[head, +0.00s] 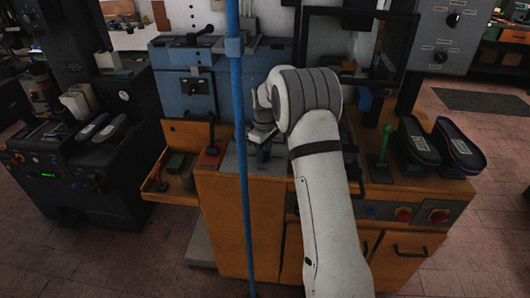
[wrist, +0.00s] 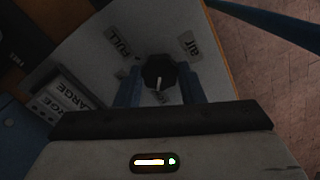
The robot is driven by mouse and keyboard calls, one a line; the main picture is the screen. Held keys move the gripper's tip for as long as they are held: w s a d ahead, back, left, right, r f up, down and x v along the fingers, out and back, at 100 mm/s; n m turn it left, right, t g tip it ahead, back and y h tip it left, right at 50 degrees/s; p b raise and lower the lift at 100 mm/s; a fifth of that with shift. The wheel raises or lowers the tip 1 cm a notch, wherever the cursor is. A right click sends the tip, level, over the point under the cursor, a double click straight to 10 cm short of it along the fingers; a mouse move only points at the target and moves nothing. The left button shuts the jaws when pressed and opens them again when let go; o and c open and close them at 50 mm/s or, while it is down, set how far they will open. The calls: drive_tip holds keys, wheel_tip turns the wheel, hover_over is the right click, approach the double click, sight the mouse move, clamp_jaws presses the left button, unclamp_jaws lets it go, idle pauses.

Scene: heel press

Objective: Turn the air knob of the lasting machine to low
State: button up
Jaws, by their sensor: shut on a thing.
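The air knob (wrist: 158,72) is black and ridged, with a white pointer line. It sits on a grey panel (wrist: 85,50) in the wrist view, below the AIR label (wrist: 190,45) and right of the FULL label (wrist: 118,42). Its pointer line points down the picture, toward a small label (wrist: 160,98) that is partly hidden and unreadable. My gripper (wrist: 158,85) has its two blue fingers on either side of the knob and is shut on it. In the head view, my gripper (head: 263,145) is over the machine's front panel, and the knob is hidden there.
A blue upright pole (head: 240,200) stands in front of the machine, close left of my gripper. A green lever (head: 384,145) and dark shoes (head: 416,141) are to the right on the wooden top.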

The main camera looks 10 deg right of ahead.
drive_tip(key=o, duration=1)
drive_tip(key=shift+r, duration=0.1)
wheel_tip(320, 180, up, 7)
drive_tip(key=shift+f, duration=0.1)
drive_tip(key=shift+r, duration=0.4)
